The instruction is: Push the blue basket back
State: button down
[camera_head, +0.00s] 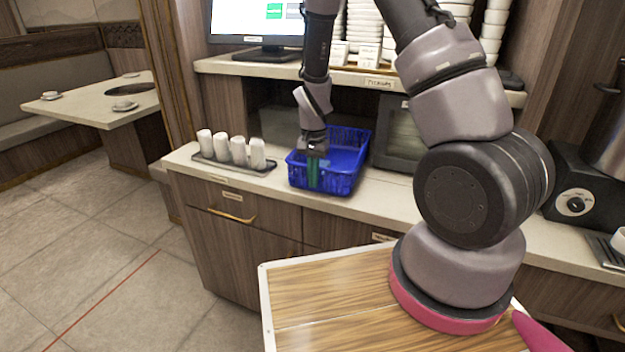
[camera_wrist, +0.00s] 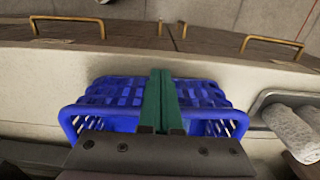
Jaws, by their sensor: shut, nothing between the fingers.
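The blue plastic basket (camera_head: 345,160) stands upright on the counter, with slotted sides and an open top. The basket (camera_wrist: 205,93) also fills the middle of the wrist view, partly covered by my gripper. My gripper (camera_head: 313,183) points down at the basket's front left part, its green fingers shut and empty. In the wrist view the closed fingers (camera_wrist: 161,75) lie across the middle of the basket. I cannot tell whether they touch its front wall or are just inside it.
A tray (camera_head: 225,168) of several rolled white towels (camera_head: 238,150) stands left of the basket. A dark appliance (camera_head: 402,135) stands close on its right. A shelf (camera_head: 370,75) with a monitor and stacked dishes is above. The counter's front edge (camera_head: 300,197) is close to the basket.

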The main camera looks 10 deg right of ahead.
jog(key=w+d, duration=0.2)
jog(key=w, duration=0.2)
jog(key=w+d, duration=0.6)
jog(key=w, duration=0.1)
jog(key=shift+w+d, duration=0.2)
jog(key=shift+w, duration=0.1)
